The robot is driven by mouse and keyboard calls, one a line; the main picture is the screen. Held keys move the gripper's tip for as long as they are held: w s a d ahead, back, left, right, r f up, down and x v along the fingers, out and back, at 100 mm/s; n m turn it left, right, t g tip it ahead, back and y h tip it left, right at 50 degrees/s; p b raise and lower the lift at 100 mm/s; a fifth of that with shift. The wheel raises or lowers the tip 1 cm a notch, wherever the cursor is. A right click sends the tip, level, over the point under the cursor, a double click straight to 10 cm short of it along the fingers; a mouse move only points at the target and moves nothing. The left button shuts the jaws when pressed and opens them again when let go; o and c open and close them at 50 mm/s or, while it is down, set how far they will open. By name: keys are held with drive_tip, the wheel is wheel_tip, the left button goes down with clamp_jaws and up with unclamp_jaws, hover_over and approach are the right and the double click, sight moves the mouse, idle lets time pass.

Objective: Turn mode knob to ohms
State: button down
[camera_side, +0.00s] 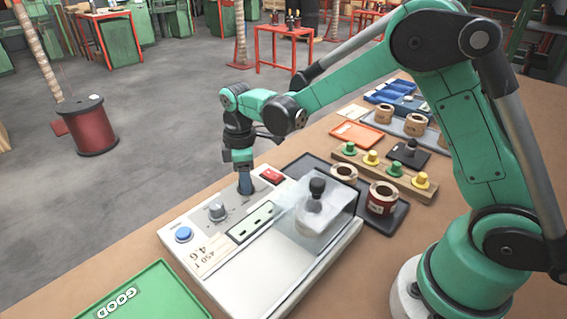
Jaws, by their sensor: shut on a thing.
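The tester (275,275) is a pale box with a control panel, lying on the brown table. My gripper (245,189) points straight down at the back part of its panel, between a silver knob (217,211) and a red switch (272,176). Its fingers are shut on what appears to be the mode knob, which they hide. The knob's pointer and its ohms mark cannot be read. The silver knob stands free to the left of the fingers.
A blue button (183,234) and a display strip are on the panel. A clear cover (335,215) with a black knob stands at its right. Coils (382,198), a wooden rack (385,177) of coloured pegs and trays lie behind. A green GOOD tray (160,295) is in front.

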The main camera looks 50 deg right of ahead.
drive_tip(key=m, duration=0.4)
drive_tip(key=shift+m, duration=2.6)
drive_tip(key=c, duration=0.5)
unclamp_jaws()
drive_tip(key=shift+r, duration=0.1)
drive_tip(key=shift+r, duration=2.75)
